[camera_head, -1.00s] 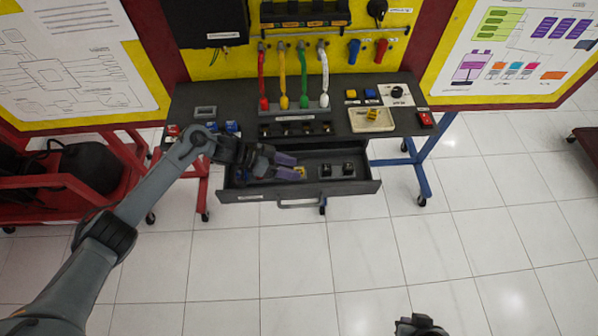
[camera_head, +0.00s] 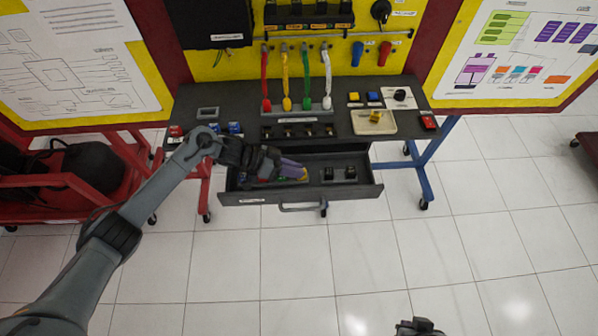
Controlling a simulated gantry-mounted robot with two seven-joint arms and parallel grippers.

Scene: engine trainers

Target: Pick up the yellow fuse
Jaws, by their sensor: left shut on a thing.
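The open drawer (camera_head: 362,191) juts out below the bench top. My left gripper (camera_head: 297,171) reaches into it from the left. Its purple fingers are shut on a small yellow fuse (camera_head: 304,175), which shows at the fingertips. The fingers hide part of the fuse, and I cannot tell whether it is clear of the drawer floor. Another yellow piece (camera_head: 375,116) sits in a beige tray (camera_head: 386,126) on the bench top. My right gripper (camera_head: 419,325) shows only in part at the bottom edge, and its jaws cannot be made out.
Black blocks (camera_head: 339,174) stand in the drawer's right half. Red and green bits lie under my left wrist. Red, yellow, green and white cables (camera_head: 306,80) hang above the bench's black holders (camera_head: 297,130). Blue and yellow blocks (camera_head: 373,97) sit on the right. The floor in front is clear.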

